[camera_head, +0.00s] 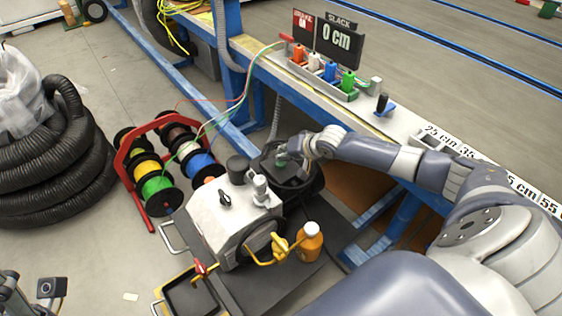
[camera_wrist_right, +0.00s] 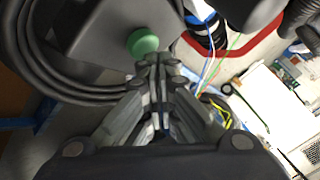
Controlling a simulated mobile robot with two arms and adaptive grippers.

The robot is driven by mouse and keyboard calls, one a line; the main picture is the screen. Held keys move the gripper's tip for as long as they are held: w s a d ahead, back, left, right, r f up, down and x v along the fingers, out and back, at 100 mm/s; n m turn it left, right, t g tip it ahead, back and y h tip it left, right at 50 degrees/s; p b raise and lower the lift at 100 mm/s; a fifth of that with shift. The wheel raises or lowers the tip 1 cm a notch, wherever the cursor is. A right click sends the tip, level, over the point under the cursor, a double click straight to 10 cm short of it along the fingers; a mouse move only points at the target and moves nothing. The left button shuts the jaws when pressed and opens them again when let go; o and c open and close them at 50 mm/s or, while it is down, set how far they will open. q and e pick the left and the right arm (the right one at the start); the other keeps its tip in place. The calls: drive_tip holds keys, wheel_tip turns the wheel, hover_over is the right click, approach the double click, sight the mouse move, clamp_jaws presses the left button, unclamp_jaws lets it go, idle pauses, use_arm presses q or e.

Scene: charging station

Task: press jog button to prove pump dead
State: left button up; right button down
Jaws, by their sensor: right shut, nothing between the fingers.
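A green round button (camera_wrist_right: 142,42) sits on a dark grey box (camera_wrist_right: 92,30) in the right wrist view. The white pump unit (camera_head: 215,228) with a black knob stands on a black cart just left of the box. Part of my left gripper (camera_head: 14,290) shows at the bottom left; its fingers are not clear.
A red rack (camera_head: 122,165) of coloured cable spools stands left of the pump. An orange bottle (camera_head: 309,242) stands on the cart. A blue-framed bench (camera_head: 350,105) with coloured plugs runs behind. Black hose coils (camera_head: 60,180) lie at the left.

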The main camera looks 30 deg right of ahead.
idle(0.3)
drive_tip(key=shift+f, duration=0.6)
idle(0.6)
drive_tip(key=shift+r, duration=0.1)
drive_tip(key=shift+r+p, duration=0.9)
drive_tip(key=shift+p, duration=0.4)
